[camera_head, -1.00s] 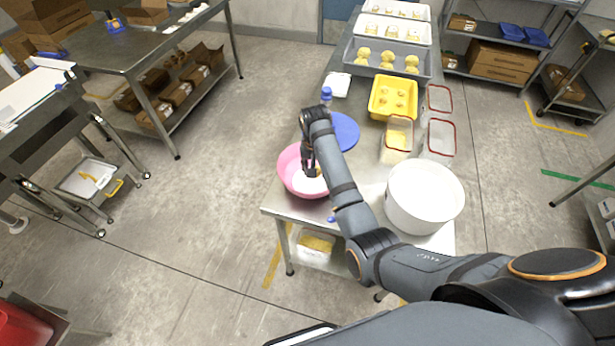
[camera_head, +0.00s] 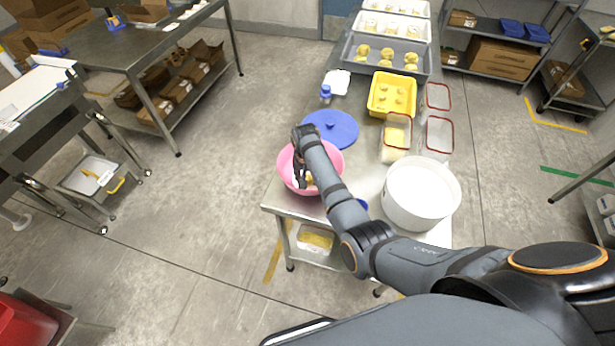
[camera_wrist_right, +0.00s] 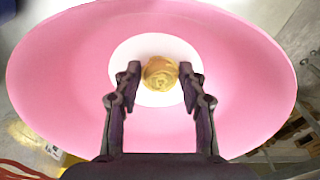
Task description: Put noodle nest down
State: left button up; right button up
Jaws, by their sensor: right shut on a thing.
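The noodle nest (camera_wrist_right: 160,73) is a small round golden coil, seen in the right wrist view between my fingers. My right gripper (camera_wrist_right: 160,78) is shut on it, pointing down into the pink bowl (camera_wrist_right: 60,75). Behind the nest is a round white area (camera_wrist_right: 158,46) in the bowl's middle; how far the nest is above it is hard to tell. In the head view my right gripper (camera_head: 302,180) is inside the pink bowl (camera_head: 286,163) at the table's near left corner, and my arm hides part of the bowl. My left gripper is not in view.
A blue round lid (camera_head: 332,127) lies just behind the bowl. A large white tub (camera_head: 418,200) stands to its right, beyond my arm. Clear containers (camera_head: 396,138), a yellow tray (camera_head: 391,95) and a grey tray with several nests (camera_head: 345,62) stand farther back.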

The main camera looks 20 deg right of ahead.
jog(key=shift+f, duration=0.45)
jog(key=o, duration=0.9)
jog(key=shift+r, duration=0.15)
notch_tip(320, 180, up, 13)
jog(key=s+b, duration=0.1)
jog(key=shift+a, duration=0.35)
jog(key=shift+s, duration=0.1)
